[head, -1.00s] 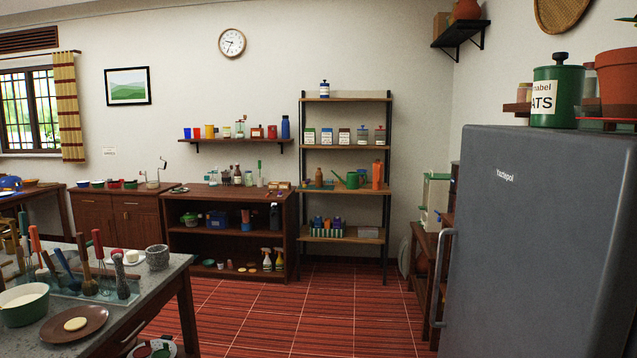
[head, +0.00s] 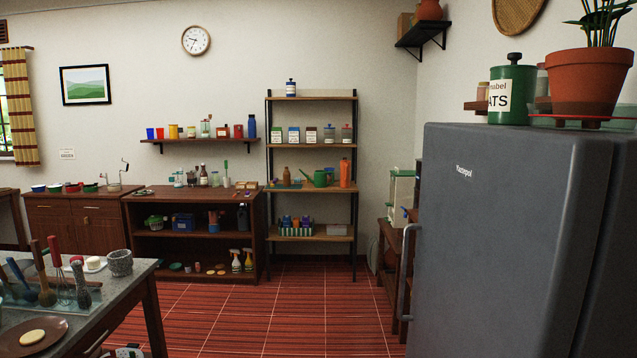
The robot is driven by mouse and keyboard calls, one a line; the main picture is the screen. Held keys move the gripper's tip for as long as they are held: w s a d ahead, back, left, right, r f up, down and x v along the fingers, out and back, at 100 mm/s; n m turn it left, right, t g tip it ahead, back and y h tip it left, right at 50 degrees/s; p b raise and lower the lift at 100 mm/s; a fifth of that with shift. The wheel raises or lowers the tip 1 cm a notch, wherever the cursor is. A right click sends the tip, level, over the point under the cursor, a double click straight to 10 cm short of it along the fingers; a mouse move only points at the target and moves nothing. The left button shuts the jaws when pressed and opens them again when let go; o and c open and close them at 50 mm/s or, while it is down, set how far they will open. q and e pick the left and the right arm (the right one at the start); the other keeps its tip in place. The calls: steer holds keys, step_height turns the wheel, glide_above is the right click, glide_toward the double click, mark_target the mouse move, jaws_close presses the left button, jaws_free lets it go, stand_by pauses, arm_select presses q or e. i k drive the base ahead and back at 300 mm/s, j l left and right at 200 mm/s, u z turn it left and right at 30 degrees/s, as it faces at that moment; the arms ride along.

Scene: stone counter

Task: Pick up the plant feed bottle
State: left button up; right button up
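I cannot read any label that names the plant feed bottle. I cannot tell which of these is the plant feed. All are across the room from me. Neither of my grippers is in view.
A grey fridge (head: 500,250) fills the right side, with a green canister (head: 512,92) and a potted plant (head: 588,82) on top. A stone counter (head: 118,288) with utensils is at the lower left. Red tiled floor (head: 270,320) lies clear between them.

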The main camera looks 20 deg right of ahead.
mark_target(287, 178)
steer(key=i+z, duration=0.3)
steer(key=i, duration=1.7)
steer(key=i+l, duration=0.1)
steer(key=i, duration=2.9)
steer(key=i+l+u, duration=0.1)
steer(key=i, duration=1.4)
